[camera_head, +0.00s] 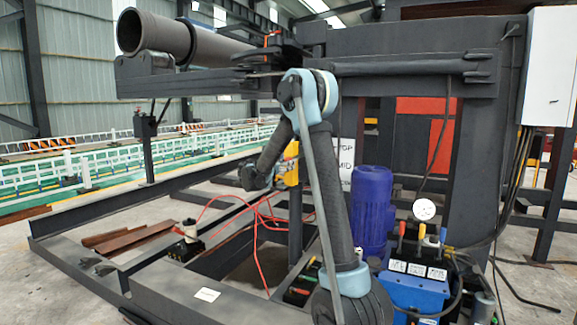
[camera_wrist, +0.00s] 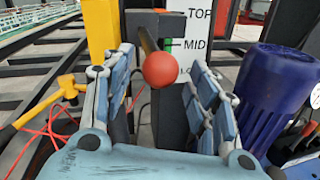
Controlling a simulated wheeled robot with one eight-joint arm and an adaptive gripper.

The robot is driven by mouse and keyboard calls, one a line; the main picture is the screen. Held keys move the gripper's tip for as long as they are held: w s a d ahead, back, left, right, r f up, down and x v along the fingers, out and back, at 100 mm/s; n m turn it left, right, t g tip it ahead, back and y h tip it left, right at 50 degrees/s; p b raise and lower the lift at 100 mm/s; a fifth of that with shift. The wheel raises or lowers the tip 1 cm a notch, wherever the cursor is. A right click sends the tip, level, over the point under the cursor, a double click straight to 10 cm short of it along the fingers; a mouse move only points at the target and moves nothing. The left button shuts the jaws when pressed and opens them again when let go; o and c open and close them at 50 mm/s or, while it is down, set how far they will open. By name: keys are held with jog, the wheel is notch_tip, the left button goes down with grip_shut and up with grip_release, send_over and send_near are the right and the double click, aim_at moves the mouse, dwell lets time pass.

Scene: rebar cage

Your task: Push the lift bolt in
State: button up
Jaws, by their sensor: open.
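The lift bolt shows in the wrist view as a dark rod ending in a round red knob (camera_wrist: 160,69). The rod runs back from the knob toward a dark upright post (camera_wrist: 172,112). My gripper (camera_wrist: 160,58) is open, with one blue-grey finger left of the knob and one right of it. Gaps show between the knob and both fingers. A white sign (camera_wrist: 205,45) reading TOP and MID stands behind the post, its lowest label partly hidden. The sign also shows in the head view (camera_head: 346,160), where my arm hides the knob and most of my gripper.
A blue motor (camera_wrist: 268,95) stands close right of my gripper. A yellow upright (camera_wrist: 100,28) and a yellow-handled tool (camera_wrist: 50,103) are at the left. Red hoses (camera_head: 258,235) hang over the base frame. Hydraulic levers and a gauge (camera_head: 424,209) are at right.

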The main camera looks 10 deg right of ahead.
jog(key=v, duration=0.9)
jog(key=shift+d, duration=0.1)
jog(key=s+d+f+m+g+y, duration=0.1)
jog(key=s+d+f+m+g, duration=0.2)
jog(key=s+d, duration=0.4)
jog(key=s+d+f+m+g+y, duration=0.2)
jog(key=s+d+m, duration=0.35)
jog(key=s, duration=0.35)
jog(key=s+d+f+m+g+y, duration=0.1)
jog(key=s+d+f+m+g, duration=0.2)
jog(key=s+d, duration=0.45)
jog(key=s+a+f+m+g+y, duration=0.1)
jog(key=s+f+m, duration=0.3)
jog(key=s, duration=0.5)
jog(key=s+a+f+m+g+y, duration=0.1)
jog(key=s+a+f+m+y, duration=0.2)
jog(key=s, duration=0.6)
jog(key=s+a+f+m+g+y, duration=0.1)
jog(key=s+f+m+y, duration=0.3)
jog(key=s, duration=0.6)
notch_tip(320, 180, down, 4)
jog(key=shift+a+r+m, duration=0.25)
jog(key=shift+a+m, duration=0.4)
jog(key=shift+m, duration=0.6)
jog(key=shift+s, duration=0.1)
